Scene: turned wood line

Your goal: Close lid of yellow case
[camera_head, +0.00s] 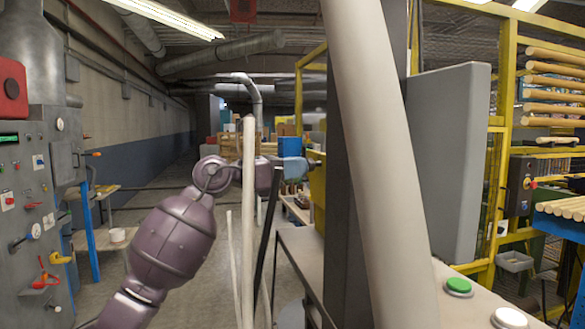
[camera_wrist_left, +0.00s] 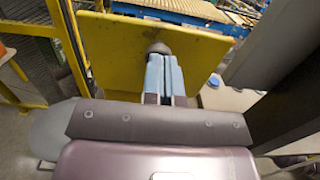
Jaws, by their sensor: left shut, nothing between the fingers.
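The yellow case shows in the left wrist view as a broad, flat yellow panel (camera_wrist_left: 115,52), which I take to be its lid. It looks raised, but its exact angle is hard to tell. In the head view only a narrow yellow strip of it (camera_head: 317,196) shows beside a dark column. My left gripper (camera_head: 306,166) has blue fingers that are shut and empty, with tips at the panel. In the left wrist view the fingertips (camera_wrist_left: 161,58) meet a grey rounded knob on the panel; whether they touch is unclear. My right gripper is out of view.
A thick pale pole (camera_head: 378,160) and a grey panel (camera_head: 448,150) block much of the head view's middle and right. A bench with a green button (camera_head: 458,286) stands below. A yellow rack (camera_head: 508,80) holds several wooden rods. A grey machine (camera_head: 50,170) stands left; the aisle is open.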

